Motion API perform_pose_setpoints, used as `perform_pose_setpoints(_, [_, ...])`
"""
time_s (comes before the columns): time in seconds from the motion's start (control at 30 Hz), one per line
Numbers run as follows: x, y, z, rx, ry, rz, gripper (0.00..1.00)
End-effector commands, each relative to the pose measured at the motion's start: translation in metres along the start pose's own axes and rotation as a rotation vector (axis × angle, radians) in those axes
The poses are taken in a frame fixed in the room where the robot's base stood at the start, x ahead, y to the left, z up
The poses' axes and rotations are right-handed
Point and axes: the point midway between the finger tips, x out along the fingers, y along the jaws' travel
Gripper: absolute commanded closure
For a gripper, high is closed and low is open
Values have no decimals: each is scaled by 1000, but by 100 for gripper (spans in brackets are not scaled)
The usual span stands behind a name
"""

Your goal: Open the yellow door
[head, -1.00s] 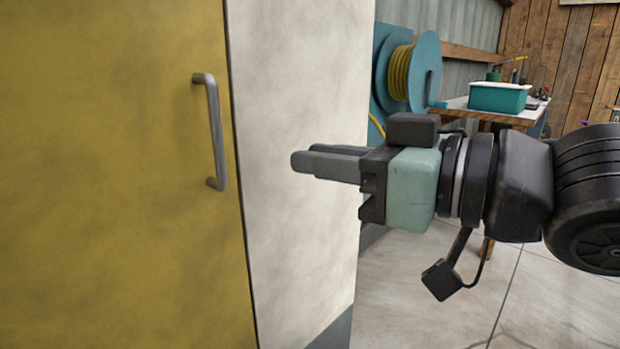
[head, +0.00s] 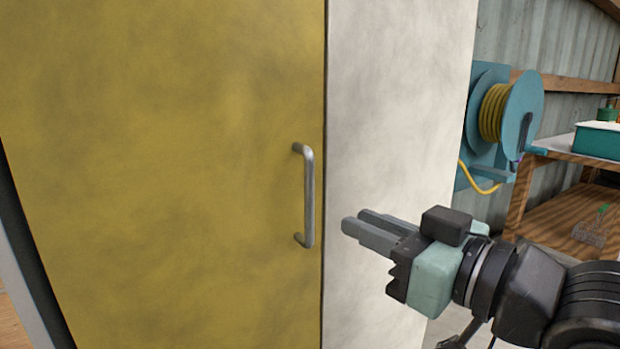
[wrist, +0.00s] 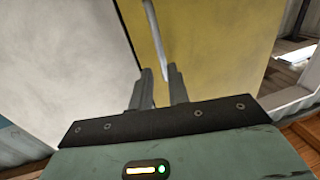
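The yellow door (head: 170,170) is shut and fills the left and middle of the head view. Its upright silver bar handle (head: 309,197) is near the door's right edge. My gripper (head: 355,222) is just right of the handle, fingers pointing left toward it. In the wrist view my gripper (wrist: 160,78) has its two fingers apart with a gap between them. The handle (wrist: 157,42) shows beyond and between the fingertips there, against the yellow door (wrist: 205,55). The fingers do not appear to grip it; exact depth is hard to tell.
A white panel (head: 400,110) borders the door on the right. Beyond it are a teal hose reel (head: 510,110) with yellow hose and a wooden workbench (head: 560,210) holding a teal bin (head: 598,140).

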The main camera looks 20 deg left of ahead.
Motion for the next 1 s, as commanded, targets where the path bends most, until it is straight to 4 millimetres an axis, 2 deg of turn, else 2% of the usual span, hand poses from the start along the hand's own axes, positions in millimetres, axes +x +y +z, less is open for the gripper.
perform_pose_setpoints(0.03, [2,0,-6,3,-4,-3,83])
perform_pose_setpoints(0.67, [17,-1,-4,-5,-8,11,83])
perform_pose_setpoints(0.8, [50,-1,1,-7,-1,10,83])
perform_pose_setpoints(1.0, [84,0,2,-7,-2,11,83])
